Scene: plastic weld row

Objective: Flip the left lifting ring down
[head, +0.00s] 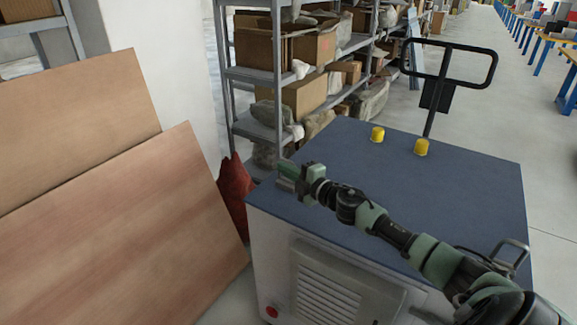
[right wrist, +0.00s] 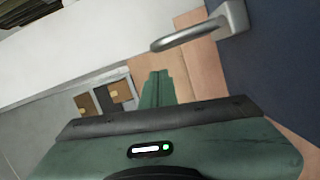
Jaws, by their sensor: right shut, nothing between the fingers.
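The left lifting ring (right wrist: 190,36) is a grey metal loop on a bracket at the edge of the blue cabinet top. In the right wrist view it lies above and to the right of my fingertips, apart from them in the picture, and reaches out past the blue edge. My right gripper (head: 287,171) is shut and empty at the left corner of the cabinet top; its green fingers also show in the right wrist view (right wrist: 157,88). In the head view the gripper largely hides the ring. My left gripper is out of view.
Wooden panels (head: 110,215) lean at the left. Shelves with boxes (head: 305,95) stand behind.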

